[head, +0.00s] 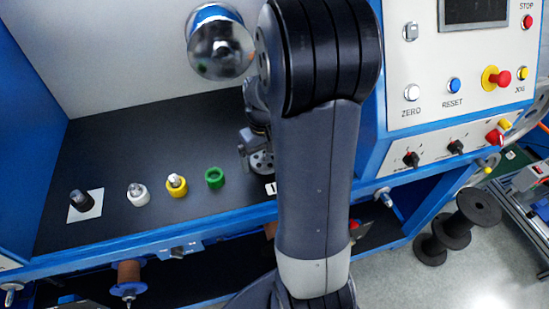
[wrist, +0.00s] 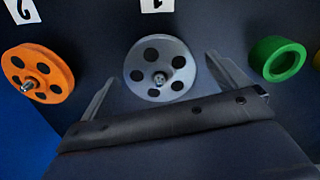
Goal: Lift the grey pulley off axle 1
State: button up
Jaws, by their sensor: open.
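The grey pulley (wrist: 143,75), a disc with several round holes, sits on axle 1 (wrist: 160,78), whose metal tip shows at its centre in the wrist view. The label 1 (wrist: 157,5) lies beside it, upside down in that view. My gripper (wrist: 161,68) is open, with one finger on each side of the pulley. Gaps show between the fingers and the rim; their height relative to it is unclear. In the head view, part of the grey pulley (head: 262,163) shows beside my arm, which hides the rest, with the label 1 (head: 270,188) in front.
An orange pulley (wrist: 38,72) on an axle marked 2 is left in the wrist view; a green ring (wrist: 278,59) is right. The head view shows yellow (head: 177,187) and white (head: 138,197) rings on posts and a black post (head: 81,201) on a white square.

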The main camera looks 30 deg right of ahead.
aim_at(265, 161)
jog(key=shift+s, duration=0.1)
jog(key=shift+c, duration=0.5)
jog(key=c, duration=1.1)
jog(key=shift+r+p, duration=1.55)
jog(key=shift+r, duration=0.3)
jog(key=shift+r, duration=0.15)
jog(key=shift+s+a+r+p, duration=0.1)
jog(key=shift+s+r+p, duration=0.1)
jog(key=shift+r+p, duration=0.45)
jog(key=shift+s+a+r+p, duration=0.15)
jog(key=shift+r+p, duration=0.35)
jog(key=shift+r, duration=0.25)
jog(key=shift+d, duration=0.1)
